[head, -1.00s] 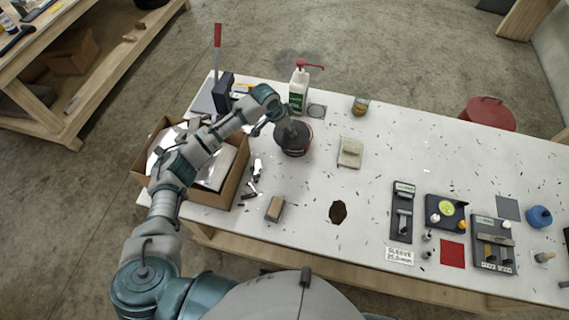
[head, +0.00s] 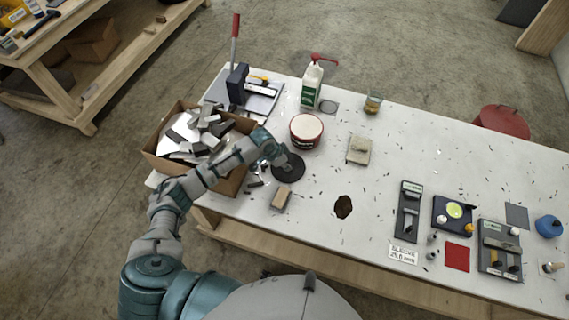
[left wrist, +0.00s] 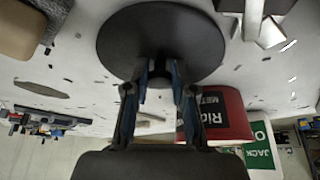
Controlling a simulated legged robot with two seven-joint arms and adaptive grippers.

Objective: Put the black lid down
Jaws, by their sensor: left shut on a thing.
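The black lid (head: 287,170) is a round dark disc in front of an open red tub (head: 306,130) with pale contents. My left gripper (head: 281,161) is over the lid and shut on it. In the left wrist view the lid (left wrist: 160,30) fills the upper middle, and the two fingers (left wrist: 158,75) close on a grip at its centre. The lid is at or just above the white table; I cannot tell if it touches. The red tub (left wrist: 222,115) also shows there, beside the fingers. My right gripper is not in view.
A cardboard box (head: 232,178) of metal offcuts stands left of the lid. A tan block (head: 282,197) lies close in front. A pump bottle (head: 312,85) stands behind the tub. A folded cloth (head: 359,149) lies to the right, with clear table (head: 325,170) between.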

